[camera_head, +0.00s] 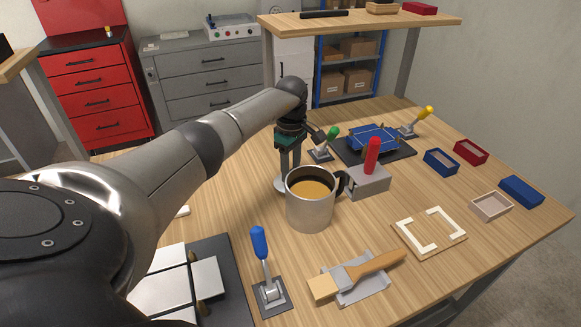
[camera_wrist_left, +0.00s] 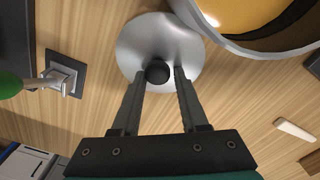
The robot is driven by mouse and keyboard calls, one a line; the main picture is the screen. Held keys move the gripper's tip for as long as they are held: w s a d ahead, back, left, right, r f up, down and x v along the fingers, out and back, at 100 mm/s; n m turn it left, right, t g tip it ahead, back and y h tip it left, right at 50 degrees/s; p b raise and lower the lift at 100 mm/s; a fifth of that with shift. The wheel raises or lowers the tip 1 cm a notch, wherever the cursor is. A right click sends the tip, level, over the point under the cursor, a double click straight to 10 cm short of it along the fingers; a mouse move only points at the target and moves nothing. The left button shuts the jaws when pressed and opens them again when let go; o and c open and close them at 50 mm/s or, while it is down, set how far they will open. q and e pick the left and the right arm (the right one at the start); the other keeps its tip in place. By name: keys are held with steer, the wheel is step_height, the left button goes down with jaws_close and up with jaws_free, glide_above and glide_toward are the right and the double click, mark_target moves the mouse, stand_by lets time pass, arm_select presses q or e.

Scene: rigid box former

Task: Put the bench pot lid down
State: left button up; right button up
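The bench pot (camera_head: 309,212) is a steel mug-like pot with brown content and a dark handle; its top is uncovered. The round silver lid (camera_head: 279,185) is just behind and left of it at table level, partly hidden by the pot and my gripper. In the left wrist view the lid (camera_wrist_left: 158,35) shows as a disc with a black knob (camera_wrist_left: 157,72), beside the pot rim (camera_wrist_left: 262,45). My left gripper (camera_head: 287,172) points down over the lid. Its fingers (camera_wrist_left: 159,74) stand either side of the knob, with small gaps visible. My right gripper is not in view.
A green-handled clamp (camera_head: 324,146) and a grey block with a red handle (camera_head: 370,175) stand close behind the pot. A blue-handled clamp (camera_head: 264,267) and a brush (camera_head: 355,275) lie in front. Small trays (camera_head: 491,205) and a frame (camera_head: 429,232) are at the right.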

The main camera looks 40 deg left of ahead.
arm_select(q)
steer(key=shift+o, duration=0.7)
steer(key=shift+w+a+f, duration=0.2)
steer(key=shift+a+f, duration=0.1)
steer(key=shift+f, duration=0.05)
steer(key=shift+o, duration=0.7)
steer(key=shift+r, duration=0.1)
steer(key=shift+s+d+r, duration=0.1)
steer(key=shift+d+r, duration=0.05)
steer(key=shift+r, duration=0.3)
step_height(320, 180, up, 12)
steer(key=shift+f+p, duration=0.15)
steer(key=shift+p, duration=0.75)
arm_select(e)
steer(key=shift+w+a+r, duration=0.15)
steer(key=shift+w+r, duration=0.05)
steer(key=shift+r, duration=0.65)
